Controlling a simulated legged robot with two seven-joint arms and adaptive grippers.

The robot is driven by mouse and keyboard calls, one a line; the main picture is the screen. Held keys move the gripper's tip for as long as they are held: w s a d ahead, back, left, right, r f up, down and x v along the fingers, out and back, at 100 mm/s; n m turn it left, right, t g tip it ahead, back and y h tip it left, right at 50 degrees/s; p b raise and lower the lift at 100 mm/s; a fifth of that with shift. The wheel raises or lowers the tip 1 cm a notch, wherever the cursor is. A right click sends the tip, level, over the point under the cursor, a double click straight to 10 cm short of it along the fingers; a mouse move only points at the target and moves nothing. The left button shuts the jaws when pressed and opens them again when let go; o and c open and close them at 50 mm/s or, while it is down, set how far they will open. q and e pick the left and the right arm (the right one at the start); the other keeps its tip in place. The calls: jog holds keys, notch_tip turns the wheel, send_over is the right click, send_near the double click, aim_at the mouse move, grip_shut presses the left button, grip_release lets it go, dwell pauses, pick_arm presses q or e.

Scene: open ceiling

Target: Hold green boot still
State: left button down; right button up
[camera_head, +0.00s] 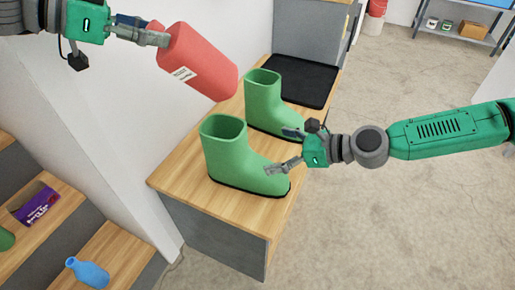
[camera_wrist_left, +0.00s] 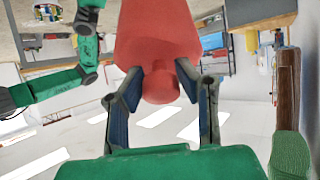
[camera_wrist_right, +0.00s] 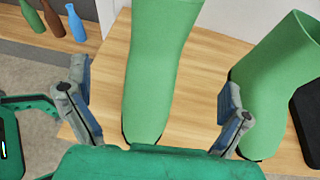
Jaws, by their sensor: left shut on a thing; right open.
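Two green boots stand upright on a wooden-topped cabinet: the near boot (camera_head: 232,160) and the far boot (camera_head: 264,98). My right gripper (camera_head: 285,150) is at the toe of the near boot, with its fingers spread. In the right wrist view the near boot (camera_wrist_right: 158,70) lies between the open fingers, with gaps on both sides, and the far boot (camera_wrist_right: 272,80) stands to the right. My left gripper (camera_head: 160,38) is shut on a red bottle (camera_head: 197,62) and holds it tilted above the boots. In the left wrist view the fingers close on the bottle's narrow neck (camera_wrist_left: 160,84).
A black mat (camera_head: 303,80) lies on the cabinet behind the boots. Wooden steps at lower left hold a blue bottle (camera_head: 88,272) and a purple box (camera_head: 38,205). A white wall borders the cabinet's left side. Open floor (camera_head: 400,210) lies to the right.

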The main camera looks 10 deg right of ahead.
aim_at(245, 150)
jog(key=x, duration=1)
jog(key=shift+w+a+f, duration=0.1)
jog(key=shift+a+f, duration=0.05)
jog(key=shift+a, duration=0.15)
jog(key=c, duration=1.4)
